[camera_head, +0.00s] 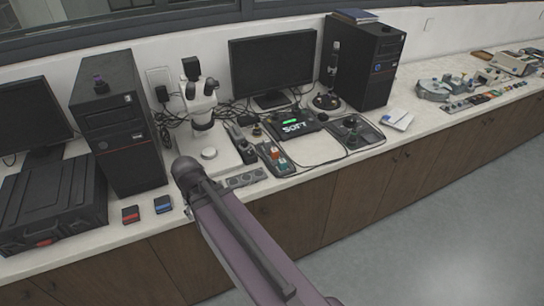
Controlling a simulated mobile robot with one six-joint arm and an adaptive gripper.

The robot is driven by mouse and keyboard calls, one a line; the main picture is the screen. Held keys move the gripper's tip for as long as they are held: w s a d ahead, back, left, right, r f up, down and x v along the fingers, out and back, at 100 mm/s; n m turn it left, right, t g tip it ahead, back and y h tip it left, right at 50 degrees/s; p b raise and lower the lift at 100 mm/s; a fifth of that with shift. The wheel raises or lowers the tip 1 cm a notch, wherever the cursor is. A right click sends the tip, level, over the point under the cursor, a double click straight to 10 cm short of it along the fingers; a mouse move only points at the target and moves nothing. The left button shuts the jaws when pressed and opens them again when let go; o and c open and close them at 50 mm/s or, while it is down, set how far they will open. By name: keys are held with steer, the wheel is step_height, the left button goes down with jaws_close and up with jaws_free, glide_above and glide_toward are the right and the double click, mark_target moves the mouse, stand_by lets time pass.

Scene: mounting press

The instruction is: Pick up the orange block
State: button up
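A small orange-red piece (276,154) sits on a dark tray of small parts at the front middle of the counter, right of the microscope. It is too small to tell whether it is a block. Another small orange piece (494,93) lies in a row of coloured parts at the far right; its shape is also unclear. My arm rises from the bottom of the view to the counter's front edge, left of the dark tray. I cannot make out my gripper's fingers.
A white microscope (201,106), a dark monitor (273,64) and computer towers (120,140) (362,62) stand on the counter (234,203). A black case (50,208) is at left. Red (130,214) and blue (163,204) boxes lie near the front edge. Cables run behind.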

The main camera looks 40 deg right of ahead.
mark_target(274, 154)
steer(key=w+d+f+m+h+b, duration=0.1)
steer(key=w+d+m+h, duration=0.1)
steer(key=w+d+m, duration=0.1)
steer(key=w+d+f+m+h+b, duration=0.1)
steer(key=w+d+m+b, duration=0.1)
steer(key=d, duration=0.4)
steer(key=w+d+f+m+h+b, duration=0.1)
steer(key=w+d+m+h+b, duration=0.1)
steer(key=w+d+m, duration=0.1)
steer(key=shift+w+d+m+h, duration=0.15)
steer(key=shift+w+d, duration=0.25)
steer(key=shift+d, duration=0.25)
steer(key=shift+w+d+m+h, duration=0.15)
steer(key=shift+w+d, duration=0.25)
steer(key=shift+d, duration=0.2)
steer(key=w+d+r+m+h+b, duration=0.1)
steer(key=w+d+m+h+b, duration=0.1)
steer(key=d, duration=0.5)
steer(key=w+d+r+m+h+b, duration=0.1)
steer(key=w+d+m+h+b, duration=0.2)
steer(key=d+m, duration=0.4)
steer(key=shift+w+h, duration=0.5)
steer(key=shift+w, duration=0.6)
steer(key=shift+r, duration=0.1)
